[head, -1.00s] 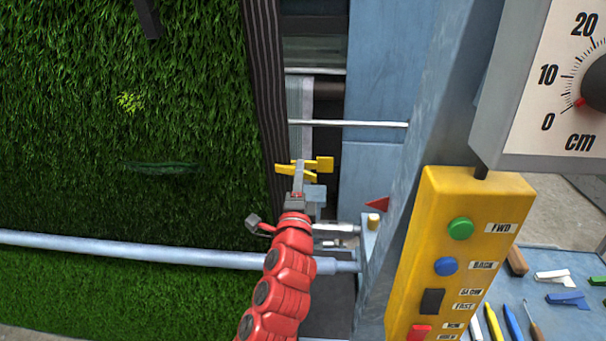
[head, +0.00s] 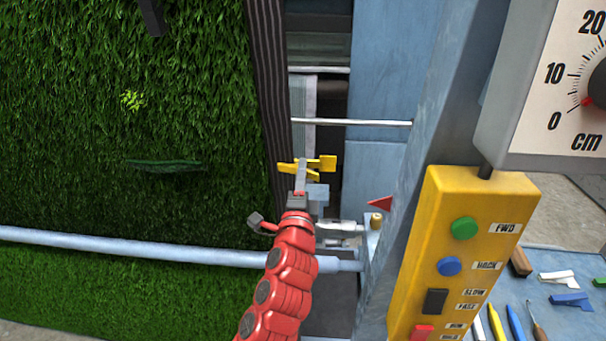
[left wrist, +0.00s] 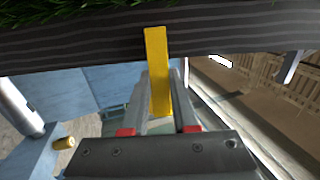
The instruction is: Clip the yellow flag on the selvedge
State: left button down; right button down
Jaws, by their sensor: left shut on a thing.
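The yellow flag (head: 327,163) is a clip held in my left gripper (head: 300,178), which is shut on it. The selvedge (head: 268,80) is the dark striped band along the right edge of the green turf. The clip's left end overlaps the selvedge's edge in the head view. In the left wrist view the yellow flag (left wrist: 156,62) rises from between the fingers of my left gripper (left wrist: 158,125) and overlaps the selvedge (left wrist: 90,45). I cannot tell whether it grips the band. My right gripper is not in view.
A pale rail (head: 130,243) crosses the turf (head: 80,100) below. A thin rod (head: 350,122) and blue-grey frame stand right of the selvedge. A yellow button box (head: 465,250) and cm dial (head: 560,90) are at right. A blue table (head: 560,262) holds other clips and tools.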

pick_arm(q)
jog(key=c, duration=1)
grip_release()
jog(key=o, duration=0.4)
jog(key=shift+s+a, duration=0.1)
jog(key=shift+s, duration=0.05)
